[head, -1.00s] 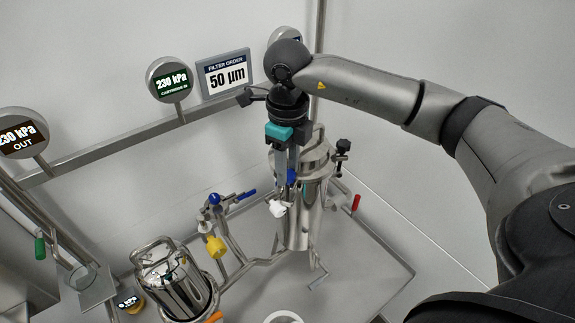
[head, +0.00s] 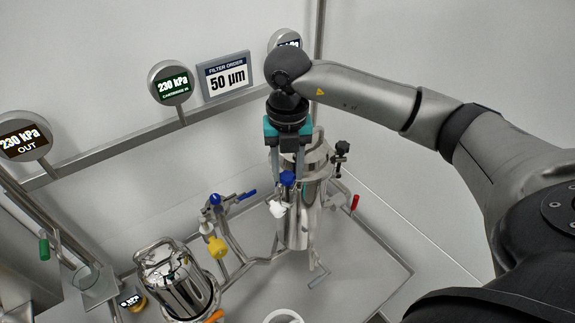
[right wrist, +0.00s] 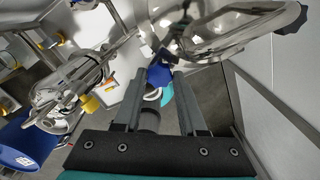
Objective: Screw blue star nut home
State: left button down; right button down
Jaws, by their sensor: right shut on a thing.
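The blue star nut (head: 287,178) is on the near side of the tall steel filter housing (head: 297,228), just below its lid rim. My right gripper (head: 287,180) points down from above and is shut on the nut. In the right wrist view the nut (right wrist: 160,75) sits between my fingertips (right wrist: 158,77), against the polished housing. The fingers partly cover it, so how far it is screwed in cannot be told. My left gripper is not in view.
A white fitting (head: 278,209) is just below the nut. A dark clamp knob (head: 342,148) is on the housing's right. A smaller steel vessel (head: 178,282), a yellow handle (head: 217,247) and a blue-handled valve (head: 215,199) stand left. The tray (head: 360,275) is mostly bare at the right.

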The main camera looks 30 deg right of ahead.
jog(key=m+p, duration=0.1)
jog(key=m, duration=0.3)
jog(key=shift+r+m, duration=0.15)
jog(key=shift+m, duration=0.15)
jog(key=m+p, duration=0.2)
jog(key=m, duration=0.2)
jog(key=shift+m, duration=0.3)
jog(key=m+p, duration=0.2)
jog(key=m, duration=0.2)
jog(key=shift+r+m, duration=0.1)
jog(key=shift+m, duration=0.2)
jog(key=m+p, duration=0.2)
jog(key=m, duration=0.1)
jog(key=shift+m, duration=0.3)
jog(key=shift+m+p, duration=0.85)
jog(key=shift+m, duration=0.05)
jog(key=m+p, duration=0.5)
jog(key=p, duration=0.3)
jog(key=shift+a+m, duration=0.15)
jog(key=shift+m, duration=0.25)
jog(key=shift+m+p, duration=1.2)
jog(key=shift+p, duration=0.05)
jog(key=shift+w, duration=0.1)
